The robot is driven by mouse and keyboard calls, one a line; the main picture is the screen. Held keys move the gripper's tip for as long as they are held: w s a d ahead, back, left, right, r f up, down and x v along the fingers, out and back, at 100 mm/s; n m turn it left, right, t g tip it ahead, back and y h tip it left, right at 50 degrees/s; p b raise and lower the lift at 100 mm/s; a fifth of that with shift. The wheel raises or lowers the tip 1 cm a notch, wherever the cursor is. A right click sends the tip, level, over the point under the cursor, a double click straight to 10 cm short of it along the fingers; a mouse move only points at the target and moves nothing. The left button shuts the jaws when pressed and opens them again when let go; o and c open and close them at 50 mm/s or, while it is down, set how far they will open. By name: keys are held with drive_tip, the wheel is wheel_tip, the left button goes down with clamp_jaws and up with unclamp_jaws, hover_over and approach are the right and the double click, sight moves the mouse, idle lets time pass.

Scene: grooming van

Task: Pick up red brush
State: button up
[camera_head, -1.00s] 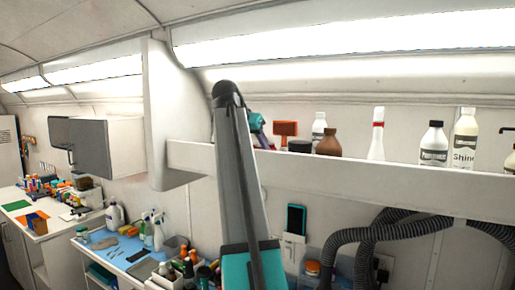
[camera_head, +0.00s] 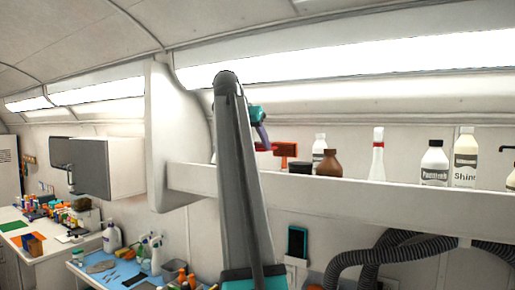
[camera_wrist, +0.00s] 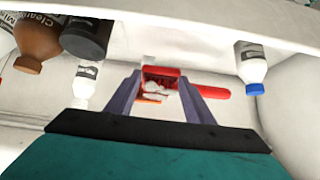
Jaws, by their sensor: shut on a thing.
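The red brush shows in the wrist view (camera_wrist: 162,73) between my gripper's fingers, with its red handle sticking out to the right past one finger. My gripper (camera_wrist: 165,88) is shut on it. In the head view my gripper (camera_head: 262,138) is above the long white shelf, partly behind my own arm. A small red part of the brush (camera_head: 266,147) shows at its fingertips. An orange brush (camera_head: 286,150) stands just to the right of it, and an orange piece shows below the red brush in the wrist view.
The white shelf (camera_head: 400,194) also holds a dark jar (camera_head: 300,167), a brown bottle (camera_head: 330,163) and several white bottles to the right. In the wrist view a blue-capped white bottle (camera_wrist: 252,66) is at the right. A white panel (camera_head: 180,135) stands at the shelf's left end.

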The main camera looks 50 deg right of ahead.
drive_tip(key=shift+r+p, duration=0.45)
drive_tip(key=shift+r, duration=0.2)
